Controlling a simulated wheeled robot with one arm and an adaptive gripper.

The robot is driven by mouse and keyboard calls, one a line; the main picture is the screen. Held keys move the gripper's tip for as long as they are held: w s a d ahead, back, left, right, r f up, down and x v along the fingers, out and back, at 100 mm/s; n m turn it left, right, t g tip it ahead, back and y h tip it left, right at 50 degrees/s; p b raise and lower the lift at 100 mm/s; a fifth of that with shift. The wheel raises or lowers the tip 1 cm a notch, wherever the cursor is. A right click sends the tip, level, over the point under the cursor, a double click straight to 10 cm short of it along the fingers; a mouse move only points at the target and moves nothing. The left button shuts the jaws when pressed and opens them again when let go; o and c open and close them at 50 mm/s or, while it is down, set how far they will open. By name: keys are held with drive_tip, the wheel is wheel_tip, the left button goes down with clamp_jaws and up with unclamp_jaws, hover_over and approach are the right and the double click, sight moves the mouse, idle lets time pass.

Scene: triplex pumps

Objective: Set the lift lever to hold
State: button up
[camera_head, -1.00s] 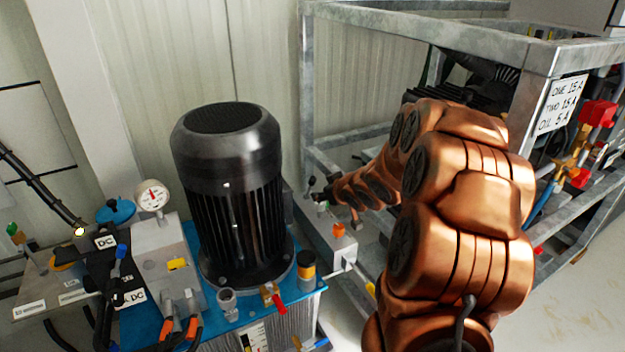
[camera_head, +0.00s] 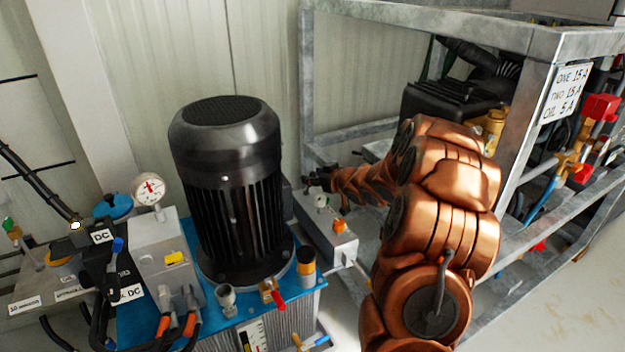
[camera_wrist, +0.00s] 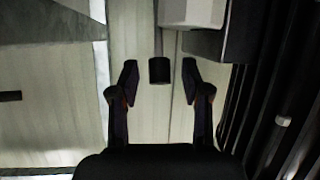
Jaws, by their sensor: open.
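A lever with a black cylindrical knob (camera_wrist: 159,70) on a grey stem shows in the wrist view. Its stem reaches toward a pale block (camera_wrist: 192,12) at the top. My gripper (camera_wrist: 160,78) is open, with one dark finger on each side of the knob and visible gaps to both. In the head view my gripper (camera_head: 324,181) is at the far end of the small grey control box (camera_head: 325,238), beside the black motor. The fingers hide much of the lever there. No lever position marking is readable.
The large black motor (camera_head: 225,190) stands left of my arm on a blue-topped tank (camera_head: 195,325). An orange button (camera_head: 339,226) and a pale green one (camera_head: 321,201) sit on the control box. A galvanized frame (camera_head: 525,110) stands behind and right.

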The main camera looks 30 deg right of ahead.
drive_tip(key=shift+w+f, duration=0.15)
drive_tip(key=shift+w, duration=0.4)
clamp_jaws()
idle(0.4)
